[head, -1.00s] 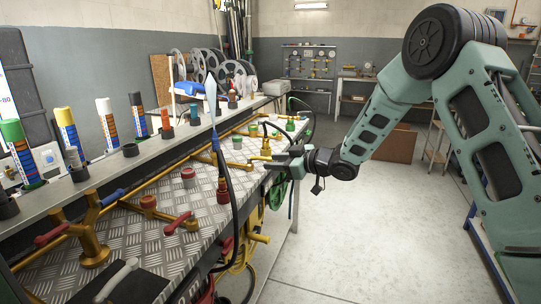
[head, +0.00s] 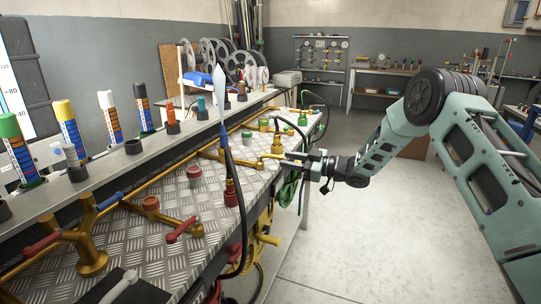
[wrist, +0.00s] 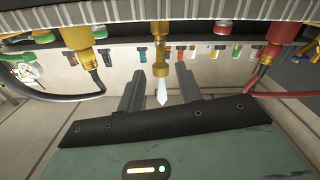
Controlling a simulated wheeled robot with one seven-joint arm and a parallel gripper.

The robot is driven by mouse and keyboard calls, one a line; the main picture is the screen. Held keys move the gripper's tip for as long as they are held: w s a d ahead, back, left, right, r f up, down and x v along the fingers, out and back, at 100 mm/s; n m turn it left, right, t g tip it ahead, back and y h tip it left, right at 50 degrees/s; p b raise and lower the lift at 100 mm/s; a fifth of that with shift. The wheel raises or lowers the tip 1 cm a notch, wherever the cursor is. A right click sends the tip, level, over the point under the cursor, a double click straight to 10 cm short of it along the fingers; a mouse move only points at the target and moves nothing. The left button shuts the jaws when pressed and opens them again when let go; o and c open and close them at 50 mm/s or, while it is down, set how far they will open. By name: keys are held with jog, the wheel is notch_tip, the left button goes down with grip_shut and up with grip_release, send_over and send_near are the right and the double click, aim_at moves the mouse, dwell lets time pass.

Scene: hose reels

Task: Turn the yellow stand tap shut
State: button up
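The yellow stand tap (head: 277,146) stands upright near the right edge of the metal-plate bench in the head view. My gripper (head: 291,160) is beside it on its right, level with its lower part, partly overlapping it in the picture. In the wrist view the picture looks upside down. My gripper (wrist: 158,88) shows two dark fingers held apart, with a gap between them. A yellow brass fitting, seemingly the tap (wrist: 161,62), lies in line with that gap, with a pale pointed piece at its end. I cannot tell whether a finger touches it.
A red fitting (head: 231,192) with a black hose stands on the near bench edge. Green hose (head: 289,190) hangs at the bench side. Red-handled valves (head: 184,229) lie nearer. A raised shelf (head: 120,162) with coloured tubes runs along the left. The floor right of the bench is clear.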

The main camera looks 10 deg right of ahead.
aim_at(278, 158)
jog(key=x, duration=0.7)
jog(key=shift+p, duration=0.4)
grip_shut()
